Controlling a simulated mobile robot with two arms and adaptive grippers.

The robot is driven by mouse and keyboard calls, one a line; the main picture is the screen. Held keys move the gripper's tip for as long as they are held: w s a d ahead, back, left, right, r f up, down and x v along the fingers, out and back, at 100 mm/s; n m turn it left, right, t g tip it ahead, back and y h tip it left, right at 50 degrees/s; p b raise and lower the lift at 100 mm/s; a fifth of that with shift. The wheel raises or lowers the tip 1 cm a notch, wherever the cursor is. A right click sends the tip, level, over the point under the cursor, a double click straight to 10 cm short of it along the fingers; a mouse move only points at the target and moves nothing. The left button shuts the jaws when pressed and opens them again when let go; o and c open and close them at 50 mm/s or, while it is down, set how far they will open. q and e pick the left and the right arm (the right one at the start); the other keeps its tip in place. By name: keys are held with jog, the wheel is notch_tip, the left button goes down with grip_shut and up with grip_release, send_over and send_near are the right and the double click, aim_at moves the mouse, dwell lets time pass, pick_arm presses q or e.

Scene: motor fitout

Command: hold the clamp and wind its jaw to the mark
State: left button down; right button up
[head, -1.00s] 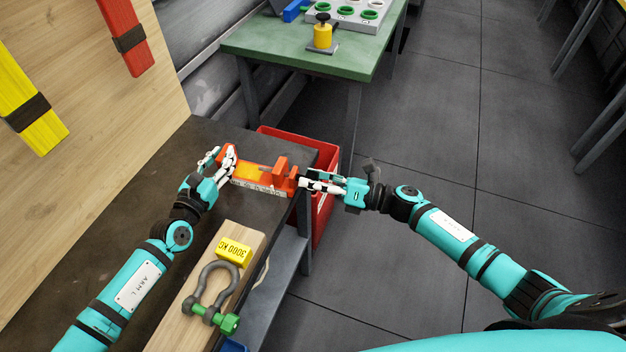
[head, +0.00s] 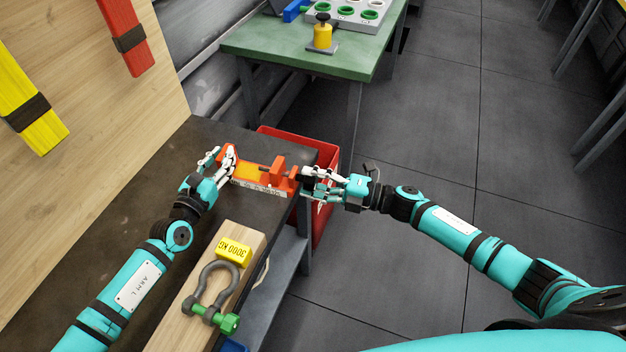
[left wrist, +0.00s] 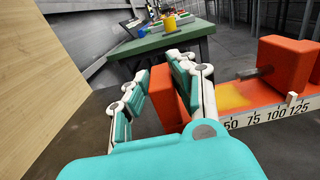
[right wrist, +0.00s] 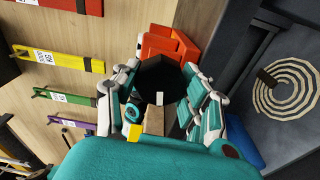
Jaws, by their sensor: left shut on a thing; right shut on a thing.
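The orange clamp (head: 262,186) lies on the dark bench top near its right edge. My left gripper (head: 224,161) is shut on the clamp's orange fixed jaw (left wrist: 164,92) at the left end. The sliding jaw (left wrist: 290,62) stands well apart from it, with a grey screw rod (left wrist: 257,73) showing between. A scale (left wrist: 268,114) with numbers from 50 to 125 runs along the side. A small white pointer (left wrist: 291,98) stands near 100 to 125. My right gripper (head: 311,182) is shut on the black knob (right wrist: 160,76) at the clamp's right end.
A red bin (head: 326,208) stands beside the bench below my right gripper. A wooden block (head: 188,304) with a shackle (head: 215,285) and yellow 3000 KG tag (head: 234,250) lies in front. A green table (head: 290,52) stands behind.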

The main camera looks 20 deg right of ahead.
jog(key=m, duration=0.7)
jog(key=shift+d, duration=0.1)
jog(key=m, duration=0.6)
jog(key=shift+m, duration=0.4)
jog(key=m, duration=2)
jog(key=shift+f+m, duration=0.1)
jog(key=shift+m, duration=0.3)
jog(key=m, duration=1.2)
jog(key=shift+s+a+m+y, duration=0.15)
jog(key=shift+a+m, duration=0.15)
jog(key=shift+m, duration=0.6)
jog(key=shift+s+a+m+y, duration=0.15)
jog(key=shift+a+m, duration=0.15)
jog(key=shift+m, duration=0.6)
jog(key=shift+w+d+m, duration=0.3)
jog(key=shift+w+d, duration=0.1)
jog(key=shift+d, duration=0.1)
